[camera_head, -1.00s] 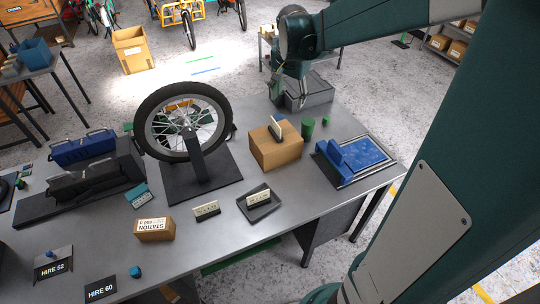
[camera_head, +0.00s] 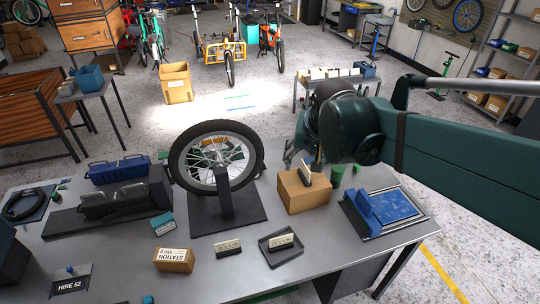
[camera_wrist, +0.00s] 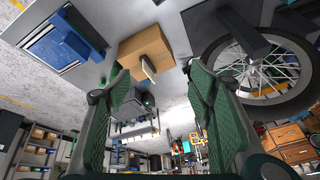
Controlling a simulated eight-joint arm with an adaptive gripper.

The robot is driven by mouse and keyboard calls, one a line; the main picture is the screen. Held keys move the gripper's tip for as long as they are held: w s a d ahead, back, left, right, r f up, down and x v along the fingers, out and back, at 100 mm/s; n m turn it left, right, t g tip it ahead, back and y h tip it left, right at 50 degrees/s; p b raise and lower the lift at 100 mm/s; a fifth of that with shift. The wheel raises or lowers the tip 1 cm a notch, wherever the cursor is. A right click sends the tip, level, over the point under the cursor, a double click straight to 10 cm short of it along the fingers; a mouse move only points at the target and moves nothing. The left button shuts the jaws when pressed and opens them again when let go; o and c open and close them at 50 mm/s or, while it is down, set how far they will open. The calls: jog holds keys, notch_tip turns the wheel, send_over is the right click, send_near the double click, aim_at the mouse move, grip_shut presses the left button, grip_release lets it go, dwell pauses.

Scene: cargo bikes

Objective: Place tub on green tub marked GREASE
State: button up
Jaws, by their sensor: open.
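A green cylindrical tub (camera_head: 337,176) stands on the grey bench just right of the cardboard box (camera_head: 301,199); I cannot read any marking on it. A smaller green object beside it is mostly hidden behind my arm, and I cannot tell what it is. No other tub is clearly recognizable. My gripper (camera_head: 304,158) is over the far side of the box, partly hidden by my arm. In the wrist view my gripper (camera_wrist: 155,70) is open, its two green fingers wide apart with nothing held. The box (camera_wrist: 147,42) shows beyond the fingertips.
A cream-faced block (camera_head: 305,174) stands on the box. A blue fixture (camera_head: 385,208) is at the bench's right end. A wheel on a stand (camera_head: 215,160) rises left of the box.

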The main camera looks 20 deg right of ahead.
jog(key=s+a+f+n+t+y, duration=0.1)
jog(key=s+a+n, duration=0.4)
jog(key=s, duration=0.6)
jog(key=shift+s+a+f+t, duration=0.35)
jog(key=shift+a+f+t, duration=0.2)
jog(key=shift+a, duration=0.45)
